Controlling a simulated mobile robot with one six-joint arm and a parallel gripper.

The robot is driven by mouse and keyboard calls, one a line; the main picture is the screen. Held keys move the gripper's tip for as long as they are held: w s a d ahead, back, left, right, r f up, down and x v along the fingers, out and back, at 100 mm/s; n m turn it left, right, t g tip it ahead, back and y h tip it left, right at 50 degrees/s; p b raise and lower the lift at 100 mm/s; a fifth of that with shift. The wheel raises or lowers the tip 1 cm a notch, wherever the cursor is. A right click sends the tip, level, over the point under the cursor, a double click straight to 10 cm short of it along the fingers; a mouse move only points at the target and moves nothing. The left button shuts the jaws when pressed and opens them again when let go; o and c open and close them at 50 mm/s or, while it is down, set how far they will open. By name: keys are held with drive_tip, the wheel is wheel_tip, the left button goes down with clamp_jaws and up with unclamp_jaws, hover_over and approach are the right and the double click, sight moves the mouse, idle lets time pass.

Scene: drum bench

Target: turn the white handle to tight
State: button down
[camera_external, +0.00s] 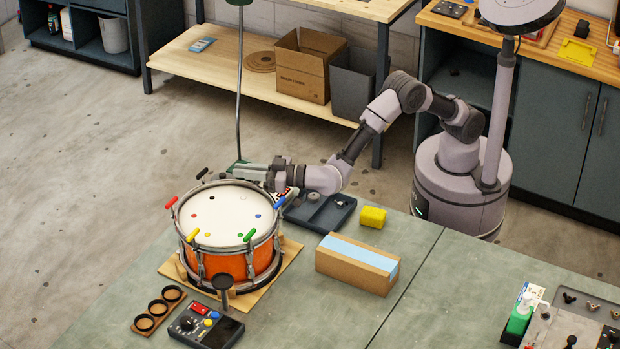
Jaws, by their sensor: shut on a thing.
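The orange drum (222,262) stands on a board on the bench, its pale head facing up. Red (171,202), black (202,174), yellow (192,235), green (249,236) and blue (280,203) handles stick out around its rim. My gripper (262,177) reaches in from the right to the far right part of the rim, where the white handle's place is. It is shut there, and its jaws hide the white handle, so I cannot see its angle.
A dark tray (337,222) lies under my forearm. A yellow block (373,216) and a cardboard box with a blue top (358,264) sit to the right. A dark device with a screen (222,333) and a holder with black rings (144,323) lie in front of the drum.

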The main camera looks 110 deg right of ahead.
drive_tip(key=shift+s+d+r+m+g+h+p, duration=0.15)
drive_tip(key=shift+m+g+h+p, duration=0.35)
drive_tip(key=shift+m+g+h, duration=0.5)
drive_tip(key=shift+s+d+f+m+g+h+p, duration=0.15)
drive_tip(key=shift+m+g+h+p, duration=0.5)
drive_tip(key=shift+h, duration=0.65)
drive_tip(key=shift+d+r+m, duration=0.1)
drive_tip(key=shift+m, duration=0.15)
drive_tip(key=c, duration=1.5)
unclamp_jaws()
drive_tip(key=s+r+p, duration=0.1)
drive_tip(key=s, duration=0.4)
drive_tip(key=s+d+r+p, duration=0.1)
drive_tip(key=s+r+p, duration=0.1)
drive_tip(key=s, duration=0.3)
drive_tip(key=s+d+r+p, duration=0.1)
drive_tip(key=s+r+p, duration=0.1)
drive_tip(key=s, duration=0.4)
